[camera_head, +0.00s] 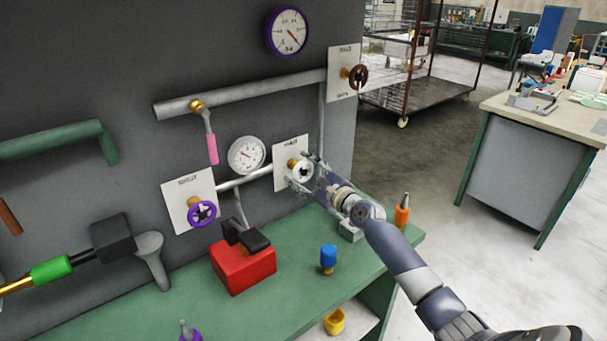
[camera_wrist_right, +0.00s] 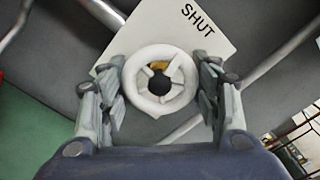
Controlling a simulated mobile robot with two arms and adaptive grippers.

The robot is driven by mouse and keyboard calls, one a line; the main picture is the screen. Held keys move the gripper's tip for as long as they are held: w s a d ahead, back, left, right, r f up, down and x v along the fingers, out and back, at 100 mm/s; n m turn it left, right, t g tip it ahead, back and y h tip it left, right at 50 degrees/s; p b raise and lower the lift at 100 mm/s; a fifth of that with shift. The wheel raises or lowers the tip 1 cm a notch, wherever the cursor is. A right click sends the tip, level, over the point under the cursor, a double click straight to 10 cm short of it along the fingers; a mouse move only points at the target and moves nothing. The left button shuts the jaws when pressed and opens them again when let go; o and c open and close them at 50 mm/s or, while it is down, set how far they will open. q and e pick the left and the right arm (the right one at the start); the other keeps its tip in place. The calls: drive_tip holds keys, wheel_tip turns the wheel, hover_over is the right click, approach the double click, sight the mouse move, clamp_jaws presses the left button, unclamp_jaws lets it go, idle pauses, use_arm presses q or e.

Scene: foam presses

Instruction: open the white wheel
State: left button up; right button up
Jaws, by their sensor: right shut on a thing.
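The white wheel (camera_head: 301,168) sits on a brass stem in front of a white plate (camera_head: 283,150) on the dark panel. In the right wrist view the white wheel (camera_wrist_right: 131,85) is a thick ring with spokes, seen nearly face on. The plate (camera_wrist_right: 222,45) behind it reads SHUT. My right gripper (camera_head: 304,173) is at the wheel, with its fingers (camera_wrist_right: 160,92) on its left and right sides, shut on its rim. The fingers partly hide the wheel in the head view. My left gripper is not in view.
A purple wheel (camera_head: 203,212) is left of the white one, and a brown wheel (camera_head: 358,76) is above right. Below, the green bench (camera_head: 190,302) holds a red block (camera_head: 243,265), a blue-topped piece (camera_head: 328,257) and an orange bottle (camera_head: 402,214). Pipes and gauges line the panel.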

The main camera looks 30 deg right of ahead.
drive_tip(key=n+b, duration=0.1)
drive_tip(key=n, duration=0.3)
drive_tip(key=shift+n+b, duration=0.35)
drive_tip(key=shift+n, duration=0.05)
drive_tip(key=n+b, duration=0.1)
drive_tip(key=n, duration=0.2)
drive_tip(key=shift+r+n, duration=0.1)
drive_tip(key=shift+n, duration=0.2)
drive_tip(key=n+b, duration=0.1)
drive_tip(key=n, duration=0.2)
drive_tip(key=shift+r+n+b, duration=0.2)
drive_tip(key=shift+n+b, duration=0.5)
drive_tip(key=shift+n, duration=1.3)
drive_tip(key=o, duration=0.8)
drive_tip(key=shift+o, duration=1.4)
drive_tip(key=shift+w+f, duration=0.1)
